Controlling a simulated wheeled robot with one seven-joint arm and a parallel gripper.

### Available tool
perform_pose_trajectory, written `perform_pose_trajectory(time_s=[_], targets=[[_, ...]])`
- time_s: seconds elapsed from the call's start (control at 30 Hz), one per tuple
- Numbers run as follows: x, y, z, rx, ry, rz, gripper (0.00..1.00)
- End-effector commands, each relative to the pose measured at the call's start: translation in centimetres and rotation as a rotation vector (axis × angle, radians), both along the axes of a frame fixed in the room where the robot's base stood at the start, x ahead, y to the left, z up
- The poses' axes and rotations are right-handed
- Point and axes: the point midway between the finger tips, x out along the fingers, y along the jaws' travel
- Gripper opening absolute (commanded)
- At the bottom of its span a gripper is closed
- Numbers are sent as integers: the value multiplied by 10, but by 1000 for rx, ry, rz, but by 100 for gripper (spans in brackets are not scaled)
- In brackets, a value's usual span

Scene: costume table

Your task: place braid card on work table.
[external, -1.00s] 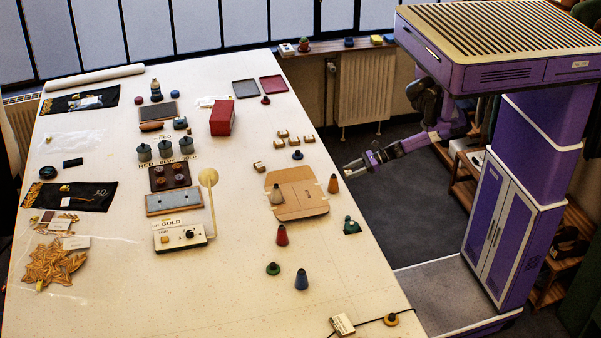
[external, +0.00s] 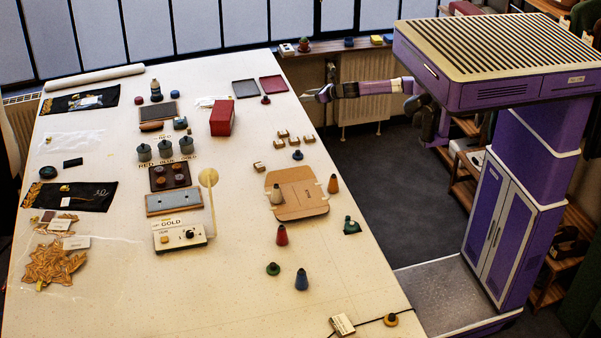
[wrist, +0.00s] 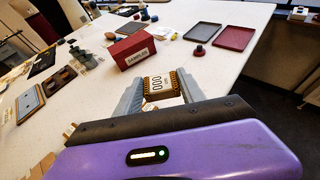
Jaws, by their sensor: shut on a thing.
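The braid card (wrist: 160,87) is a small dark card with gold braid along its edges and a white printed label. My gripper (wrist: 158,80) is shut on it, with one grey finger on each side in the wrist view. In the external view my gripper (external: 310,95) is at the far right edge of the table, with the arm stretched out to the left. The card is too small to make out there. The pale work table (external: 350,275) fills the left and middle; its top also shows in the wrist view (wrist: 225,80).
A red box (external: 221,118) labelled samples stands left of my gripper. A grey tray (external: 245,89) and a dark red tray (external: 273,84) lie near the far edge. Several small wooden blocks, a cardboard piece (external: 300,205) and cones stand nearer. Bare tabletop lies between them.

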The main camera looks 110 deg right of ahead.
Motion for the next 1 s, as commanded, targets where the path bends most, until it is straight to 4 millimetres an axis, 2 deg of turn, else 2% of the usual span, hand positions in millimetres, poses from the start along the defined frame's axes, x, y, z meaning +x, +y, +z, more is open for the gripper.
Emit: perform_pose_trajectory(time_s=[0.07, 0.17, 0.8, 1.0], targets=[[4, -4, 6, 0, 0, -12, 8], [5, -6, 2, 4, -1, -19, 8], [5, -6, -129, 5, -2, -21, 8], [5, -6, -149, 1, 0, -19, 8]])
